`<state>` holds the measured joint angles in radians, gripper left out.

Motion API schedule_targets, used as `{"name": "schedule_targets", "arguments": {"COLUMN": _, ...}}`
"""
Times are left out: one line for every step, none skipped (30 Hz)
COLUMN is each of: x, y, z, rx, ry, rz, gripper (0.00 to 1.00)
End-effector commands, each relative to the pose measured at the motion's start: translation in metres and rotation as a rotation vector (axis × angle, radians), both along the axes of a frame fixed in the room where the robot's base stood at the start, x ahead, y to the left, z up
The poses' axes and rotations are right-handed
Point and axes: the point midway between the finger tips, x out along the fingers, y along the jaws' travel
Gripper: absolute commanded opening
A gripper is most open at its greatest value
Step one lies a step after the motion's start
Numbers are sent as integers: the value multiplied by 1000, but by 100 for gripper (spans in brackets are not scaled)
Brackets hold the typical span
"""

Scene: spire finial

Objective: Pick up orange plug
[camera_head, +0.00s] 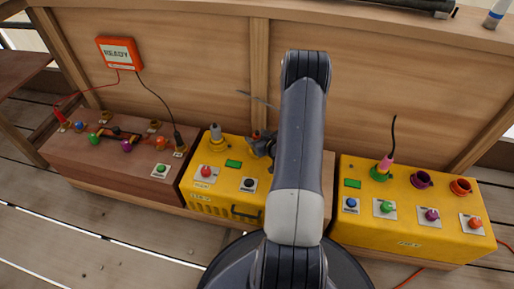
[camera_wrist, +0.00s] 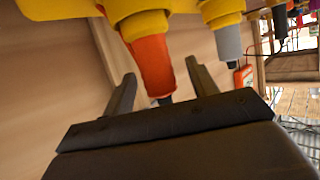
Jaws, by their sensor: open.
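The orange plug (camera_wrist: 151,62) sits in a yellow socket (camera_wrist: 144,24) in the wrist view, its cable end pointing toward my gripper. My gripper (camera_wrist: 160,68) is open, with one finger on each side of the plug. I see gaps on both sides and cannot tell whether either finger touches it. In the head view only a small bit of the orange plug (camera_head: 256,134) shows beside my gripper (camera_head: 262,147), on the middle yellow box (camera_head: 222,181). My arm hides much of that box's right part.
A grey plug (camera_head: 215,132) stands in a socket left of the orange plug in the head view. A brown box (camera_head: 75,150) with coloured knobs lies left, a second yellow box (camera_head: 375,235) right. A wooden panel (camera_head: 190,65) rises behind; an orange READY box (camera_head: 118,53) hangs on it.

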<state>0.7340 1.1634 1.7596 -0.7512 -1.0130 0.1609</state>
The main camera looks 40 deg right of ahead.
Motion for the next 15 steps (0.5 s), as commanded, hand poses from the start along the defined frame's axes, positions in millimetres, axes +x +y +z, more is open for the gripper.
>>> {"name": "schedule_targets", "arguments": {"x": 2, "y": 0, "z": -1, "rx": 0, "ry": 0, "rz": 0, "gripper": 55}}
{"name": "schedule_targets", "arguments": {"x": 3, "y": 0, "z": -1, "rx": 1, "ry": 0, "rz": -1, "gripper": 55}}
{"name": "schedule_targets", "arguments": {"x": 3, "y": 0, "z": -1, "rx": 1, "ry": 1, "rz": -1, "gripper": 55}}
{"name": "schedule_targets", "arguments": {"x": 3, "y": 0, "z": -1, "rx": 1, "ry": 1, "rz": -1, "gripper": 55}}
{"name": "schedule_targets", "arguments": {"x": 3, "y": 0, "z": -1, "rx": 1, "ry": 1, "rz": -1, "gripper": 55}}
{"name": "schedule_targets", "arguments": {"x": 3, "y": 0, "z": -1, "rx": 1, "ry": 1, "rz": -1, "gripper": 55}}
{"name": "schedule_targets", "arguments": {"x": 3, "y": 0, "z": -1, "rx": 1, "ry": 1, "rz": -1, "gripper": 55}}
{"name": "schedule_targets", "arguments": {"x": 3, "y": 0, "z": -1, "rx": 1, "ry": 1, "rz": -1, "gripper": 54}}
{"name": "schedule_targets", "arguments": {"x": 3, "y": 0, "z": -1, "rx": 1, "ry": 1, "rz": -1, "gripper": 51}}
{"name": "schedule_targets", "arguments": {"x": 3, "y": 0, "z": -1, "rx": 1, "ry": 1, "rz": -1, "gripper": 49}}
{"name": "schedule_targets", "arguments": {"x": 3, "y": 0, "z": -1, "rx": 1, "ry": 1, "rz": -1, "gripper": 46}}
{"name": "schedule_targets", "arguments": {"x": 3, "y": 0, "z": -1, "rx": 1, "ry": 1, "rz": -1, "gripper": 43}}
{"name": "schedule_targets", "arguments": {"x": 3, "y": 0, "z": -1, "rx": 1, "ry": 1, "rz": -1, "gripper": 41}}
{"name": "schedule_targets", "arguments": {"x": 3, "y": 0, "z": -1, "rx": 1, "ry": 1, "rz": -1, "gripper": 38}}
{"name": "schedule_targets", "arguments": {"x": 3, "y": 0, "z": -1, "rx": 0, "ry": 1, "rz": -1, "gripper": 35}}
